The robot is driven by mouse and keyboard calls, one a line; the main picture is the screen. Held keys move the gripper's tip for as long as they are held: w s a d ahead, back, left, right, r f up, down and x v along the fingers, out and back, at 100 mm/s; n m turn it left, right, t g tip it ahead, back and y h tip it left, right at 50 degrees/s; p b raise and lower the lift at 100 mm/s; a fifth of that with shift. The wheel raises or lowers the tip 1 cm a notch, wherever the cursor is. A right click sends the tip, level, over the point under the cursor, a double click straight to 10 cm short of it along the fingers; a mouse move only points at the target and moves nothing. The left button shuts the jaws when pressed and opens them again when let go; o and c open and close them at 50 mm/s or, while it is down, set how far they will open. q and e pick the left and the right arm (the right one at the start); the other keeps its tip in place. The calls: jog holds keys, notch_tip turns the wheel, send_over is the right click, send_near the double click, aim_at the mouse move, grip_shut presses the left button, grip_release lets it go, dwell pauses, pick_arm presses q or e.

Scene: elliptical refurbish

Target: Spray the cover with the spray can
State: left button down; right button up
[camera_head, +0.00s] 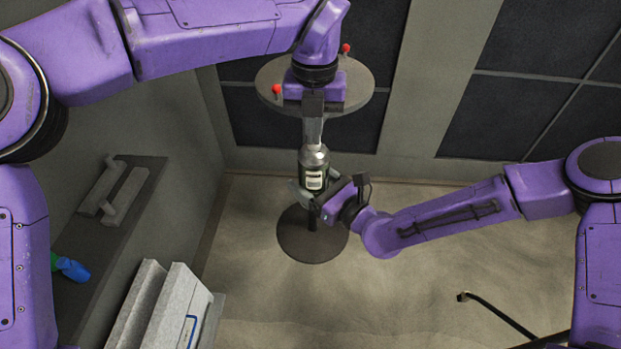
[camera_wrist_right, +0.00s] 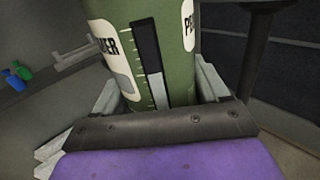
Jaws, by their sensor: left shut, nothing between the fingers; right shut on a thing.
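The spray can (camera_head: 314,172) stands roughly upright in the head view, with a silvery top and a white label. In the right wrist view its green body (camera_wrist_right: 180,50) fills the middle, with part of its lettering. My right gripper (camera_head: 314,192) is shut around the can's body. My left gripper (camera_head: 313,140) reaches down from above, shut and empty, with its fingertips at the can's top; I cannot tell whether they touch it. A round grey tabletop (camera_head: 355,88) with red knobs on it lies behind my left wrist. I cannot tell which thing is the cover.
The dark round base (camera_head: 300,242) of the stand is below the can. A dark shelf (camera_head: 130,205) with grey pieces and a blue bottle (camera_head: 72,269) is at the left. Pale grey blocks (camera_head: 160,310) stand at the lower left. The floor at lower middle is clear.

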pick_arm(q)
jog(key=shift+r, duration=2.5)
notch_tip(320, 180, up, 12)
jog(key=shift+w, duration=0.15)
